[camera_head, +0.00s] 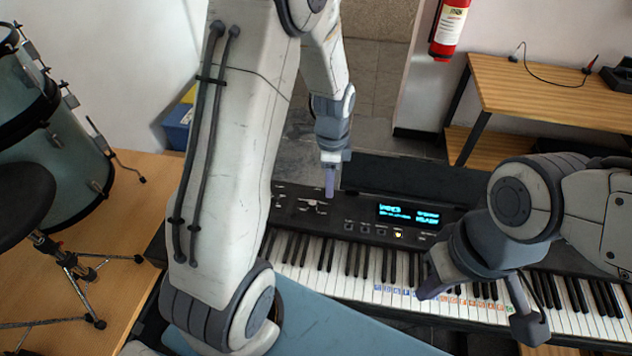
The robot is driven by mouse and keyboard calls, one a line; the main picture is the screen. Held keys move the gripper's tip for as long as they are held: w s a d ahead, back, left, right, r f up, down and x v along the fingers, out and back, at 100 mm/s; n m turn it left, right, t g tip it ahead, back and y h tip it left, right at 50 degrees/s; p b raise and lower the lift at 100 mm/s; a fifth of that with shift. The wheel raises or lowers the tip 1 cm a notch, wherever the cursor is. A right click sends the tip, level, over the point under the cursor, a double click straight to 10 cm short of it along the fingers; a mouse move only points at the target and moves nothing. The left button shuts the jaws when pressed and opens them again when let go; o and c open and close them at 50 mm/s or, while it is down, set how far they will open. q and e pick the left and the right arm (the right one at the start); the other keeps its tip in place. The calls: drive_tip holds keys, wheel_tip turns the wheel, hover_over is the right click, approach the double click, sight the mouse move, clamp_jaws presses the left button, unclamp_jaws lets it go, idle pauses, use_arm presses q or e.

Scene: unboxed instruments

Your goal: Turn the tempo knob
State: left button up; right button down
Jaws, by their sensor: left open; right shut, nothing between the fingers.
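The black keyboard (460,226) lies across the middle, with its control panel along the far side. A lit display (408,213) shows small cyan text that I cannot read. My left gripper (329,188) points straight down at the panel, left of the display, with its tips at or just above small controls. I see it nearly edge-on, so the gap between its open fingers is hidden. I cannot make out the tempo knob; it may be under these fingertips. My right gripper (482,303) is shut and empty over the right-hand keys.
Coloured labels (398,291) mark several white keys. A wooden bench (530,90) stands at the back right, and a fire extinguisher (449,27) hangs on the wall. A drum (60,150) and a stool (25,200) stand at the left. My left arm hides the keyboard's left end.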

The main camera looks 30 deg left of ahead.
use_arm(q)
drive_tip(key=m, duration=0.1)
approach(313, 202)
wheel_tip(313, 202, down, 8)
drive_tip(key=p, duration=0.3)
drive_tip(key=shift+d+f, duration=0.1)
drive_tip(key=shift+f, duration=0.15)
use_arm(e)
wheel_tip(313, 202, up, 4)
drive_tip(key=shift+r, duration=0.1)
use_arm(q)
clamp_jaws()
